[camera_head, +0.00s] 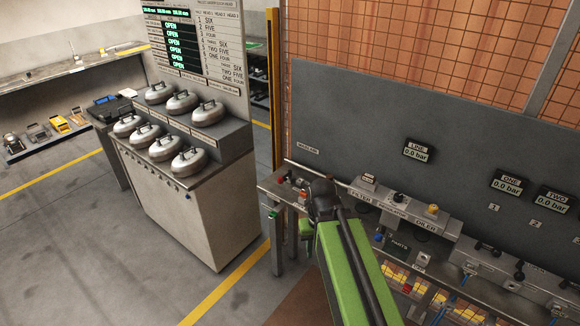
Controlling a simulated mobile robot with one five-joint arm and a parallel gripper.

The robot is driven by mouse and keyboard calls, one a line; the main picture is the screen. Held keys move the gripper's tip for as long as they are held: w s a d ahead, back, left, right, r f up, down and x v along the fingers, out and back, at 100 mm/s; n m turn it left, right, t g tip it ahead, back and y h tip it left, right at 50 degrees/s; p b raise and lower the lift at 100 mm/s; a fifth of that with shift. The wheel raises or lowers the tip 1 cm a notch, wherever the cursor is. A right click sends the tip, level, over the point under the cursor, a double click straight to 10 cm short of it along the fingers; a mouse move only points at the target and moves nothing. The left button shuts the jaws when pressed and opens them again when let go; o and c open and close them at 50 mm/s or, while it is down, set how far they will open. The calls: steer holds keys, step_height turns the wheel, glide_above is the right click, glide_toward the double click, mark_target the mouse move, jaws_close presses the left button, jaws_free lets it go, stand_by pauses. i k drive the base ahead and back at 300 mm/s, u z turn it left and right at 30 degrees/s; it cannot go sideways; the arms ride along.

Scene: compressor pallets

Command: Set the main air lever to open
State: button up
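A small label (308,150) that seems to read main air is on the grey back panel. Below it, small fittings with a red part (282,179) sit at the left end of the bench. I cannot make out the main air lever or its position for certain. My green and black arm reaches up from the bottom of the view. My gripper (308,190) is at the bench's left end, just right of these fittings, and hides part of this area. Its fingers are too small and dark to tell open from shut, and contact cannot be told.
Right of my gripper are the filter (362,189), regulator (397,205) and oiler (431,216). The line gauge (417,151) reads 0.0 bar. Parts bins (415,284) lie below. A cabinet (190,205) with several rounded metal pots stands left; open floor lies beyond.

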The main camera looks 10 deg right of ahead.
mark_target(280, 180)
steer(key=u, duration=0.1)
steer(key=k, duration=1.2)
steer(key=z, duration=0.35)
steer(key=i, duration=2.1)
steer(key=u, duration=0.55)
